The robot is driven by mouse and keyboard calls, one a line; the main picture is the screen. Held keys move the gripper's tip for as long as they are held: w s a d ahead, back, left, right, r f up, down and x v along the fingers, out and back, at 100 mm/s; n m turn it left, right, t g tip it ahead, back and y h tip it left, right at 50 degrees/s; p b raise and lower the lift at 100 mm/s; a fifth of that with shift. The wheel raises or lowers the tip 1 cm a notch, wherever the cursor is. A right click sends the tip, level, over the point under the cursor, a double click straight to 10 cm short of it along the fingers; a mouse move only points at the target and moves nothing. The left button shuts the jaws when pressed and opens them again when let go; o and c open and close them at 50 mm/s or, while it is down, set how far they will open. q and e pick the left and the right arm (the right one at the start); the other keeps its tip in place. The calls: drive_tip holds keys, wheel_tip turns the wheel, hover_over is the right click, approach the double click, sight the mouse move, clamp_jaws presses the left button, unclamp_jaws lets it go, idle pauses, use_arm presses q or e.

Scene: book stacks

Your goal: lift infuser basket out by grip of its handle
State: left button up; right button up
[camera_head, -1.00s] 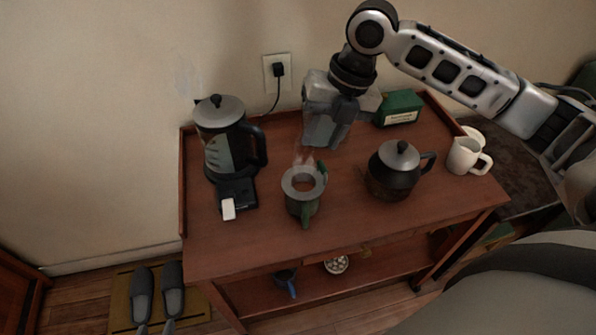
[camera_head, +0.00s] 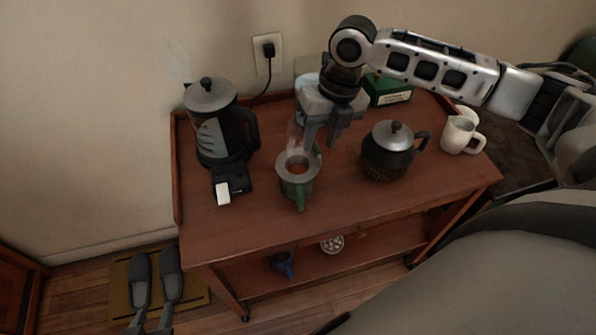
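A green mug (camera_head: 298,187) stands near the middle of the cart top, with reddish-brown liquid inside and steam rising. A grey ring-shaped rim at its top looks like the infuser basket (camera_head: 284,170); the rest of the basket is hidden inside. One green handle points to the front, and a green upright part shows at the back right of the rim. My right gripper (camera_head: 322,141) points down just behind and above the mug, fingers apart and empty. My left gripper (camera_head: 151,321) shows only as two separated grey fingertips at the bottom left edge, above the floor.
A kettle (camera_head: 208,135) stands left, with a black and white item (camera_head: 231,184) before it. A dark teapot (camera_head: 391,158) is right of the mug. A white pitcher (camera_head: 459,136) and green box (camera_head: 388,91) stand farther right and behind. The cart's front (camera_head: 330,215) is clear.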

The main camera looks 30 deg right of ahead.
sight(318, 149)
drive_tip(key=f, duration=0.4)
drive_tip(key=shift+w+a+f, duration=0.15)
drive_tip(key=shift+w+f, duration=0.05)
drive_tip(key=shift+f, duration=0.15)
clamp_jaws()
drive_tip(key=shift+r, duration=0.1)
